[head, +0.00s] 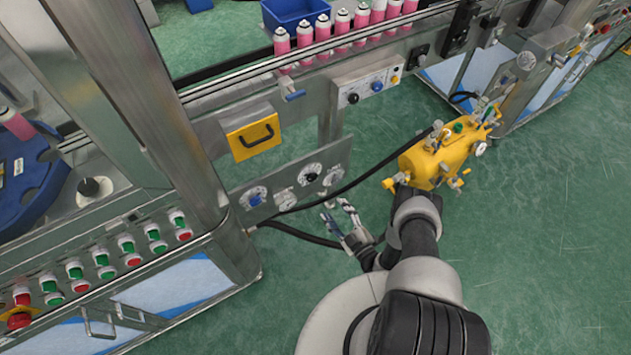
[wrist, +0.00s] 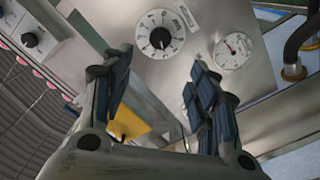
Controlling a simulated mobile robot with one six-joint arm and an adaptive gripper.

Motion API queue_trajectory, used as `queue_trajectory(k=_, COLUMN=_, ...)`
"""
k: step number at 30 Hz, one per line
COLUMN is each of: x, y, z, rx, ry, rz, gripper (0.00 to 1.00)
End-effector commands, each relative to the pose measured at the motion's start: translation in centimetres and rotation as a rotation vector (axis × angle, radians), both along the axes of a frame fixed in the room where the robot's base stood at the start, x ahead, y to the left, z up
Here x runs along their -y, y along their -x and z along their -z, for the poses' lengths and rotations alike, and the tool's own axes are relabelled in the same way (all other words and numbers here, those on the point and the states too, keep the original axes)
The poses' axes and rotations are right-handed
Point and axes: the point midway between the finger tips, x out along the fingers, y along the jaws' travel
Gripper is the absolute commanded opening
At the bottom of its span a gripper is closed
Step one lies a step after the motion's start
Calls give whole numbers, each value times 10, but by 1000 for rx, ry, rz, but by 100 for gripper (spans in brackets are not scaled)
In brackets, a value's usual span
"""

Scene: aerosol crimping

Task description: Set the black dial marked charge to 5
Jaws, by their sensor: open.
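A black dial (head: 311,173) with a round white scale sits on the grey lower panel in the head view. It also shows in the wrist view as a black knob (wrist: 160,38) on a white scale plate. I cannot read its marking or exact setting at this size. My gripper (head: 337,213) is in front of the lower panel, below and right of the dial. In the wrist view my gripper (wrist: 160,63) has its two fingers wide apart, with nothing between them. The dial lies just beyond the fingertips, apart from them.
A round gauge (wrist: 233,52) sits right of the dial in the wrist view. A blue knob (head: 254,199) is on the same panel at left. Another panel (head: 365,86) above carries a black and a blue knob. A black hose (head: 385,160) runs to a yellow tank (head: 432,160).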

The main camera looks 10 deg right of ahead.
Motion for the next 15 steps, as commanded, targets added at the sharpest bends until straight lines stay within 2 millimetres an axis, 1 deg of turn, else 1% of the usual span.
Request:
queue_trajectory(k=1, x=-6, y=-12, z=-1, rx=3, ry=3, rz=-8, gripper=54)
queue_trajectory(k=6, x=-17, y=-48, z=2, rx=3, ry=2, rz=-7, gripper=54)
queue_trajectory(k=12, x=-30, y=-89, z=2, rx=2, ry=2, rz=-3, gripper=54)
queue_trajectory(k=15, x=-35, y=-107, z=2, rx=2, ry=2, rz=-3, gripper=54)
